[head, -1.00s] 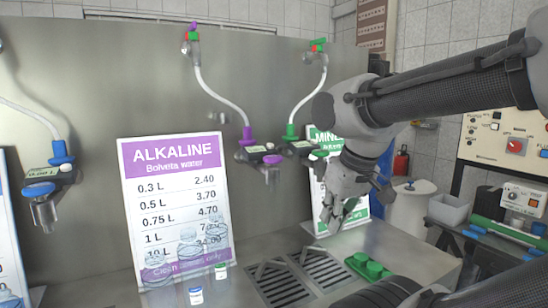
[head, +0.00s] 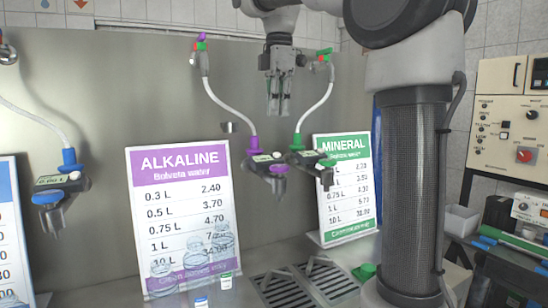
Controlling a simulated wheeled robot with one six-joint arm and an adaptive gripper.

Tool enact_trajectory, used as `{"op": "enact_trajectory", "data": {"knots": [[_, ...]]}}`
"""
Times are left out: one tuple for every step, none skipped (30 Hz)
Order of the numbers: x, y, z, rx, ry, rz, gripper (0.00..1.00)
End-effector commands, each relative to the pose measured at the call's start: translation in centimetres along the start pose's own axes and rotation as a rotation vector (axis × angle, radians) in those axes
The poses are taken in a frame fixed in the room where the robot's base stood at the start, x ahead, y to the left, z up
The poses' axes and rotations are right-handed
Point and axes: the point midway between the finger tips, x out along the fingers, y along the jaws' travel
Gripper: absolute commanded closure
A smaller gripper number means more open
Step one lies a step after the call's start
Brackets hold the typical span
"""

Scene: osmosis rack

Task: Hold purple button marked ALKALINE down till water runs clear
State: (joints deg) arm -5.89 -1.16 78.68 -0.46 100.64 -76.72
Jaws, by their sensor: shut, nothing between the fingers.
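The ALKALINE sign (head: 182,215), white with a purple header, leans against the steel back wall. To its right hangs the alkaline dispenser head (head: 267,160), with a purple collar, a small display and a nozzle below. Its hose rises to a valve with a purple and red-green handle. My gripper (head: 278,104) points down, shut and empty, and appears above the dispenser heads between the two hoses. It does not appear to touch either head. No water stream is visible.
The green-collared mineral dispenser head (head: 310,158) hangs close on the right, before the MINERAL sign (head: 346,190). A blue-collared head (head: 62,182) hangs far left. Small bottles, drain grates (head: 275,289) and a green object (head: 364,272) are below. My arm covers part of the right side.

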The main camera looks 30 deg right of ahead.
Motion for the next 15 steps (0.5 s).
{"op": "enact_trajectory", "data": {"knots": [[-0.4,0.72,-0.33,-0.046,-0.002,-0.01,1.0],[-0.62,0.98,-0.45,-0.07,-0.003,-0.014,1.0],[-0.82,1.21,-0.57,-0.095,-0.004,-0.021,1.0],[-0.94,1.38,-0.64,-0.11,-0.005,-0.024,1.0],[-1.03,1.48,-0.69,-0.121,-0.005,-0.026,1.0],[-1.14,1.55,-0.73,-0.132,-0.006,-0.028,1.0],[-1.19,1.57,-0.75,-0.136,-0.006,-0.029,1.0],[-1.21,1.59,-0.75,-0.139,-0.006,-0.03,1.0],[-1.22,1.58,-0.75,-0.14,-0.006,-0.03,1.0],[-1.22,1.58,-0.75,-0.14,-0.006,-0.03,1.0],[-1.21,1.57,-0.74,-0.139,-0.006,-0.03,1.0],[-1.21,1.57,-0.74,-0.139,-0.006,-0.029,1.0],[-1.21,1.57,-0.74,-0.139,-0.006,-0.029,1.0],[-1.21,1.56,-0.74,-0.139,-0.006,-0.029,1.0],[-1.19,1.56,-0.73,-0.138,-0.006,-0.029,1.0]]}}
